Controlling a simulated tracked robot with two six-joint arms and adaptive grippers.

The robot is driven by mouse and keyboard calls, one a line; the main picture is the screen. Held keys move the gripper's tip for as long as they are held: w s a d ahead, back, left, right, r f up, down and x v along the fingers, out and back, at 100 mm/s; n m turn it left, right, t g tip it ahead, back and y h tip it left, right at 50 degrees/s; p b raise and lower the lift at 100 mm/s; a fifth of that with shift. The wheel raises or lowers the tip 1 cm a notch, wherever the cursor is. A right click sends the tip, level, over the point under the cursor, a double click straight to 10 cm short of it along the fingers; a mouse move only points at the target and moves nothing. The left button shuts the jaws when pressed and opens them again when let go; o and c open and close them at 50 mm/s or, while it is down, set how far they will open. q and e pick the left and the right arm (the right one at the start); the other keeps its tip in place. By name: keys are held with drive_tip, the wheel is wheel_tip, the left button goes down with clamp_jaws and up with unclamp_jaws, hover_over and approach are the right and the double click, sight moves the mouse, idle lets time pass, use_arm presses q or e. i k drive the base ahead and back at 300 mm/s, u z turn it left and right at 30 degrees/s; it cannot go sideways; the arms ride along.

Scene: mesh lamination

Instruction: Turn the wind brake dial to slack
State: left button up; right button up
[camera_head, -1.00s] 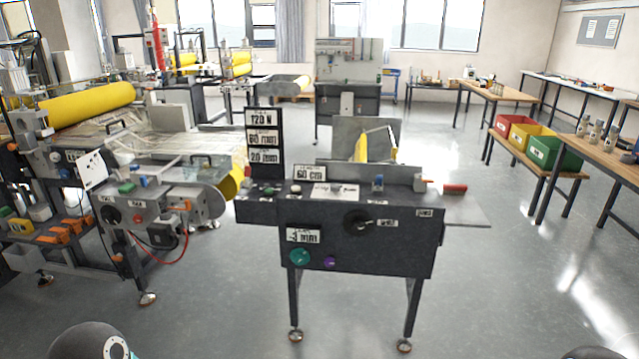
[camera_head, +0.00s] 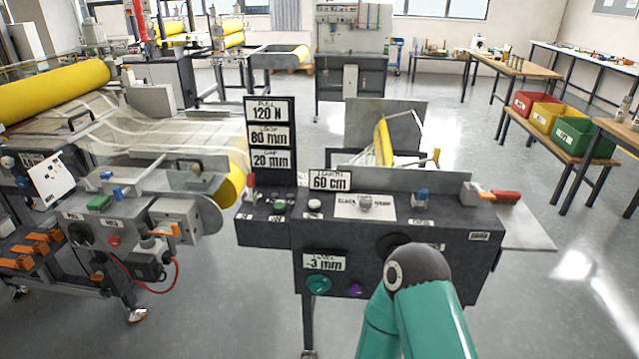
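A dark machine cabinet (camera_head: 455,270) stands in front of me. I cannot tell from these frames whether this is the wind brake dial. Another black dial (camera_head: 80,234) is on the front of the machine at left; its label is too small to read. My arm's dark joint shows in front of the cabinet, but neither gripper shows.
A sign post (camera_head: 270,180) reads 120 N, 80 mm and 20 mm. A green knob (camera_head: 318,284) and a purple knob (camera_head: 356,289) sit low on the cabinet. A red-handled brush (camera_head: 492,194) lies on its right end. Open floor lies to the right.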

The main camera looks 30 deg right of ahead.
sight(365, 202)
drive_tip(key=z, duration=0.3)
drive_tip(key=i, duration=1.3)
drive_tip(key=z, duration=0.8)
drive_tip(key=k, duration=0.85)
drive_tip(key=z, duration=0.2)
drive_tip(key=i, duration=0.9)
drive_tip(key=u, duration=0.1)
